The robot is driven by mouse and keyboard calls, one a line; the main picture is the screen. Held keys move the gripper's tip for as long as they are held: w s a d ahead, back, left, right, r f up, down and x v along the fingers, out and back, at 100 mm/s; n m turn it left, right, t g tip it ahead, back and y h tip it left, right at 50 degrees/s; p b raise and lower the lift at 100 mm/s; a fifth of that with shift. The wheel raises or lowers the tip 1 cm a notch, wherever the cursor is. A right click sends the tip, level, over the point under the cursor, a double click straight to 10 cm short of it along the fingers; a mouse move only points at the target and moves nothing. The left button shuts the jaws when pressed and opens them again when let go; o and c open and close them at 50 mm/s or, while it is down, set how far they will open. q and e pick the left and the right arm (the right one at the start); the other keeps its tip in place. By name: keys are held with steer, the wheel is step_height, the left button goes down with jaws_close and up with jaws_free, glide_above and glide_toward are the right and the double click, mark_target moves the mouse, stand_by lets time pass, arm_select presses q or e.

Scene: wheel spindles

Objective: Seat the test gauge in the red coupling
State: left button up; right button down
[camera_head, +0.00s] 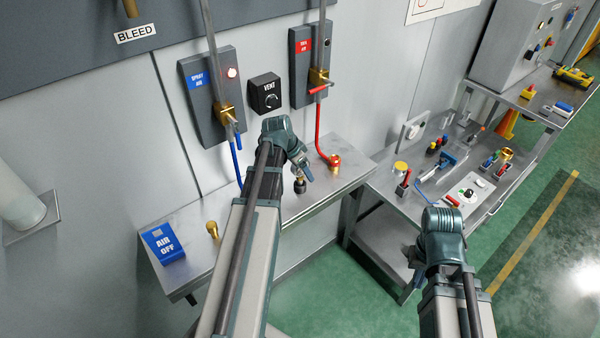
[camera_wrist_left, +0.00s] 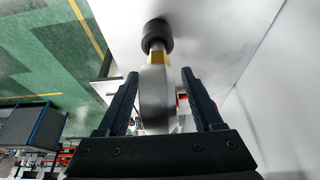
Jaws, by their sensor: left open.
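The test gauge appears to be the dark piece with a gold band (camera_head: 299,186) on the wall bench, just below my left gripper (camera_head: 305,172). In the left wrist view its grey, disc-like body (camera_wrist_left: 154,98) lies between the two fingers of my left gripper (camera_wrist_left: 159,95), with a gold collar and a black round end beyond. The fingers are open, with a gap visible on the right side. The red coupling (camera_head: 335,160) appears to be the coppery-red fitting at the foot of the red hose, right of the gauge. My right gripper (camera_head: 416,278) hangs beside the side bench; its fingers are unclear.
A blue AIR OFF sign (camera_head: 163,243) and a brass fitting (camera_head: 212,229) stand on the left of the wall bench (camera_head: 290,212). A blue hose (camera_head: 237,162) hangs behind my left arm. The side bench (camera_head: 398,208) holds several tools and parts.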

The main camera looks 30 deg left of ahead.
arm_select(q)
jaws_close()
steer(key=shift+r, duration=0.1)
arm_select(e)
steer(key=shift+r, duration=0.15)
